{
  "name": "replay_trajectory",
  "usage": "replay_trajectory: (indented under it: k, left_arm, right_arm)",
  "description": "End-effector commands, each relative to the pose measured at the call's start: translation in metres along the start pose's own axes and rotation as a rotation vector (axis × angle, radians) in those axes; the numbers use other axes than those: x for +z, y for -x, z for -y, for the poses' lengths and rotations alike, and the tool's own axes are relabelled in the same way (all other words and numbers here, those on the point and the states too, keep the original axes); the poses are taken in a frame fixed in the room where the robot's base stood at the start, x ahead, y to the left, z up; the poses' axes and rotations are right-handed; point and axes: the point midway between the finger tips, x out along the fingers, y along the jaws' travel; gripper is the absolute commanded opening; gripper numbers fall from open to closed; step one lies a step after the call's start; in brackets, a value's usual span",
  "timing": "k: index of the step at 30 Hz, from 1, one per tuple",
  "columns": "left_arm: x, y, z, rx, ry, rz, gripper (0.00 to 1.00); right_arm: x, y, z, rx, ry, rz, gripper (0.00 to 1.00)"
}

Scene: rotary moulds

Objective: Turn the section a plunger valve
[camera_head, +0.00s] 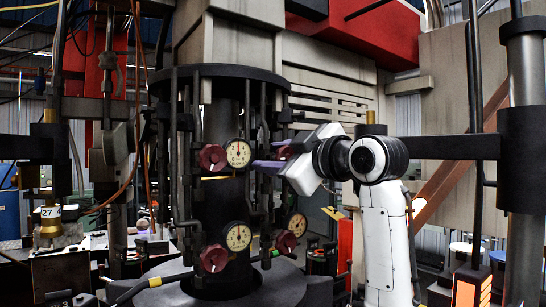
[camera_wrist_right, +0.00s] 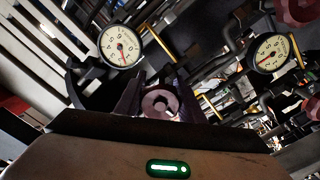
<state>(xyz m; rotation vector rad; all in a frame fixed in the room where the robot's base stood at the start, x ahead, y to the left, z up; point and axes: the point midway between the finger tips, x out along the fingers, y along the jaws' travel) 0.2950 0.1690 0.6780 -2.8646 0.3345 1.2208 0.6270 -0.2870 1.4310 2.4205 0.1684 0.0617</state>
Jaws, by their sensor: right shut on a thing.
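A dark red valve knob (camera_head: 285,152) sits on the right side of the round black mould column, partly hidden by my right gripper (camera_head: 265,166). My right gripper reaches in from the right with its purple fingers at this knob. In the right wrist view the knob (camera_wrist_right: 160,103) shows its round end with a central hole, between the dark fingers, and the gripper is shut on it. No section label is readable, so I cannot tell which section it belongs to. My left gripper is not in view.
Other red knobs sit at the column's front, upper (camera_head: 212,157) and lower (camera_head: 214,257), with another at lower right (camera_head: 285,242). White dial gauges (camera_head: 238,152) stand beside them. Vertical pipes and cables crowd the column. A grey post (camera_head: 525,150) stands at the far right.

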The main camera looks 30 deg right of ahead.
Motion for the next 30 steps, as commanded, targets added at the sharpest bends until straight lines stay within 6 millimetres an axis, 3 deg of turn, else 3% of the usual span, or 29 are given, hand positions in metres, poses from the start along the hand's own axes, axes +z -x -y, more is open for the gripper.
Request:
replay_trajectory:
  k: [12,28,29,30]
  left_arm:
    - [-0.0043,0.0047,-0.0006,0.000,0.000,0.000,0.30]
    - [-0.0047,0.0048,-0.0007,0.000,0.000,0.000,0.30]
    - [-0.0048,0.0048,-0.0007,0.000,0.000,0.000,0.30]
    - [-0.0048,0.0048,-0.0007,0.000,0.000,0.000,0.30]
  right_arm:
    - [-0.0001,0.0000,0.0009,-0.002,0.184,0.000,0.13]
    - [-0.0003,-0.0001,0.0020,-0.004,0.206,-0.002,0.13]
    - [-0.0003,-0.0001,0.0020,-0.004,0.206,-0.002,0.37]
    - [-0.0003,-0.0001,0.0020,-0.004,0.206,-0.002,0.43]
